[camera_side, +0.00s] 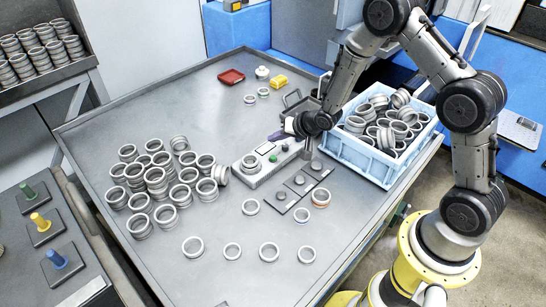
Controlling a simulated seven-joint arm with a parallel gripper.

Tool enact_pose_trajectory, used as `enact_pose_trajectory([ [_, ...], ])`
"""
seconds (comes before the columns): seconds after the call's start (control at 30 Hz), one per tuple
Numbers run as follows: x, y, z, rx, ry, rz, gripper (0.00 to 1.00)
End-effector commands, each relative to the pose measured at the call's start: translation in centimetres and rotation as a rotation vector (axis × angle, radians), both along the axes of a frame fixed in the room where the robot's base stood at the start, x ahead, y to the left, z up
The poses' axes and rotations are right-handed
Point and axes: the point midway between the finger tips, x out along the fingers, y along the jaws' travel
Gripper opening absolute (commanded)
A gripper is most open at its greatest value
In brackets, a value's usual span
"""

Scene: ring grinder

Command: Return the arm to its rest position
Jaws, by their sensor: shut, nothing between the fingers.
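My arm reaches down from the upper right over the metal table (225,265). My gripper (308,152) points down at the middle right of the table, small in the picture. It is shut and I see no ring in it. A ring lies on top of the device. Small dark square plates (300,183) with round pieces lie in a row just in front of it.
A blue crate (345,160) full of metal rings stands to the right, close to my arm. Ring stacks (155,180) cover the left middle. Loose rings (269,252) lie at the front.

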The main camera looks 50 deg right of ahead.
Motion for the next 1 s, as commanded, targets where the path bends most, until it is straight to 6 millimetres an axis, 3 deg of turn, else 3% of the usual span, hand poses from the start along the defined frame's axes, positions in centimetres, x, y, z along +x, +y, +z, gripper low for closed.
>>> enact_pose_trajectory([
  [0.47,0.1,0.1,0.1,0.0,-0.003,0.002,0.0],
  [0.57,0.7,0.3,1.8,-0.005,-0.036,0.008,0.0],
  [0.67,2.0,0.7,6.1,-0.015,-0.116,0.019,0.0],
  [0.77,2.6,1.3,12.6,-0.027,-0.224,0.023,0.0],
  [0.9,0.9,1.7,20.8,-0.073,-0.304,0.024,0.0],
  [1.0,-1.6,1.8,25.5,-0.122,-0.327,0.028,0.0],
])
